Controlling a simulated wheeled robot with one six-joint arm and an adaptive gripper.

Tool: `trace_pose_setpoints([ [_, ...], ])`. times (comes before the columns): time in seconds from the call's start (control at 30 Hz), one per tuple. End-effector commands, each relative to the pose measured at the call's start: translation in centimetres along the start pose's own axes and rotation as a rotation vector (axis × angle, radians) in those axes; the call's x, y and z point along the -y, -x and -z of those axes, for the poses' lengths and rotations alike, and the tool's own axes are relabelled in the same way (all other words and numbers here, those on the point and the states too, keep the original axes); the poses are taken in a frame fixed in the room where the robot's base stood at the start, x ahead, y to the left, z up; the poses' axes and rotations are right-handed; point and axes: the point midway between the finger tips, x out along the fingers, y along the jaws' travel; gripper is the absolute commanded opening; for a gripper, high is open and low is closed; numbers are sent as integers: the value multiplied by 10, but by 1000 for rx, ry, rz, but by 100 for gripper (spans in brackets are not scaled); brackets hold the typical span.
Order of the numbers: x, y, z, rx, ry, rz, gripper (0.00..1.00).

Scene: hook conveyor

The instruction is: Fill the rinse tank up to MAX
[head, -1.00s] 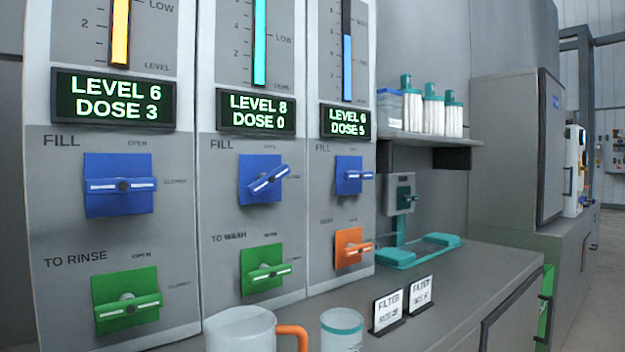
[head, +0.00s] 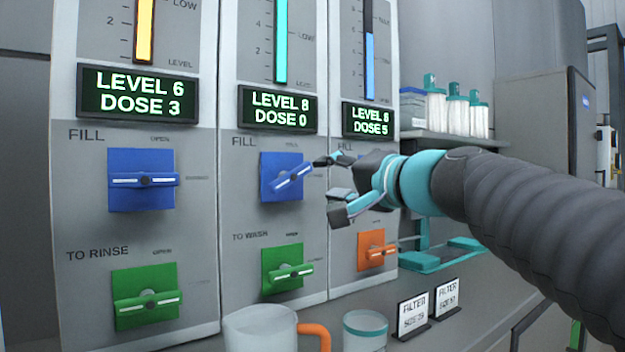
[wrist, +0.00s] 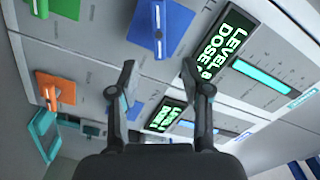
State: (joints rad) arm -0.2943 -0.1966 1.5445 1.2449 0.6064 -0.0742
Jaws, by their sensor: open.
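My gripper (head: 330,187) is open and empty in front of the right panel. In the wrist view this valve (wrist: 134,109) shows partly behind the left finger of my gripper (wrist: 158,80); contact cannot be told. The right panel has a blue level bar (head: 370,68) and a display (head: 368,120) with a small level digit and DOSE 5. An orange valve (head: 377,250) sits below. The middle panel's blue fill valve (head: 288,178) has its handle slanted. No panel in view is plainly named rinse tank.
The left panel has a level blue fill handle (head: 142,180) and a green TO RINSE valve (head: 147,298). A green TO WASH valve (head: 283,268) is mid-panel. A mug (head: 262,328), a jar (head: 365,332) and filter signs (head: 412,314) stand on the counter. Bottles (head: 456,112) stand on a shelf.

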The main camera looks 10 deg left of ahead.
Motion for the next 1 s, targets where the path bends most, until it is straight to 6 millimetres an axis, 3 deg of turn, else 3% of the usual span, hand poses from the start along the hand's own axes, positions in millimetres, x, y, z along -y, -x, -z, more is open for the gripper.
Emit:
trace_pose_setpoints([
  [0.6,0,-106,-1,3,1,-4,48],
  [0.8,0,-125,-1,2,1,-3,48],
  [1.0,-2,-131,-1,1,1,-4,48],
])
